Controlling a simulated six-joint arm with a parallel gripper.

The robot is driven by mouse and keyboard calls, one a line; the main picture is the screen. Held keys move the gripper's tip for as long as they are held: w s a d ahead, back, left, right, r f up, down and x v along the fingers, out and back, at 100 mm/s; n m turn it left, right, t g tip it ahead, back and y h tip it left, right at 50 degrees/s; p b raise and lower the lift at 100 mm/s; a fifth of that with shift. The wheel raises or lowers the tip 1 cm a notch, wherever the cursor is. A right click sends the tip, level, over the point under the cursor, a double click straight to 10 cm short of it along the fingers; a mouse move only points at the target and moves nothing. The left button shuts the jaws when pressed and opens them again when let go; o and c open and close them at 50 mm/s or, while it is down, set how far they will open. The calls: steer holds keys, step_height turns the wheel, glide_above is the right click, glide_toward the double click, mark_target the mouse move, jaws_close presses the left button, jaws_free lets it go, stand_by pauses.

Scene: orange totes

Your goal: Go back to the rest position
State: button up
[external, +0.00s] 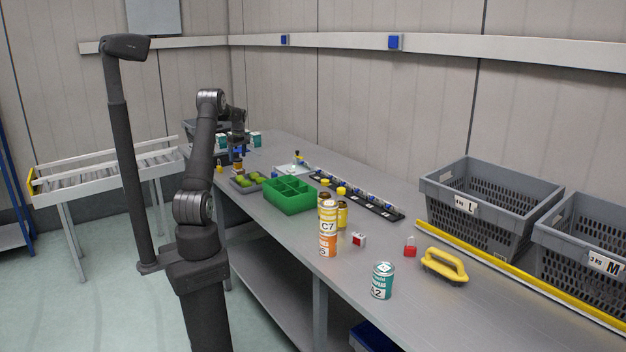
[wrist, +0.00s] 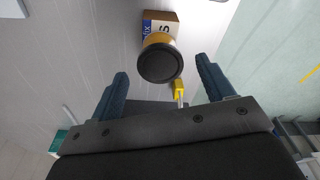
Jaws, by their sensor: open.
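My gripper (wrist: 163,70) is open, with its two blue-padded fingers spread apart in the wrist view. A round dark-topped can (wrist: 160,63) shows between and beyond the fingertips, in front of a box with a blue and white label (wrist: 160,22). A small yellow item (wrist: 179,90) lies near the right finger. I cannot tell whether the fingers touch the can. In the external view my gripper (external: 238,151) points down over the far left part of the bench (external: 350,290), above a small brown and yellow item (external: 238,168).
A grey tray with green items (external: 246,182) and a green divided bin (external: 290,195) stand near my arm. Orange (external: 327,244) and teal (external: 382,281) cans, a yellow-handled brush (external: 444,266) and grey totes (external: 490,197) lie further right. A dark post (external: 128,180) stands left of my arm.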

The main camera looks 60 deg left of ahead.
mark_target(238, 159)
steer(key=f, duration=0.3)
steer(key=shift+s+a+f, duration=0.1)
steer(key=shift+a+f, duration=0.1)
steer(key=shift+f, duration=0.15)
step_height(238, 159, up, 4)
steer(key=shift+f, duration=0.15)
steer(key=w+d+r, duration=0.5)
steer(key=d+r, duration=0.2)
steer(key=d, duration=0.4)
steer(key=w+a+f+m, duration=0.1)
steer(key=w+f, duration=0.1)
steer(key=w, duration=0.5)
steer(key=w+a+f+m, duration=0.1)
steer(key=w+f, duration=0.2)
steer(key=w, duration=0.3)
steer(key=a+f, duration=0.2)
steer(key=a, duration=0.1)
steer(key=s+a+f, duration=0.1)
steer(key=a+f, duration=0.1)
steer(key=a, duration=0.2)
steer(key=s+a+f, duration=0.1)
steer(key=a+f, duration=0.1)
steer(key=a, duration=0.1)
steer(key=shift+a+f, duration=0.3)
steer(key=shift+f, duration=0.05)
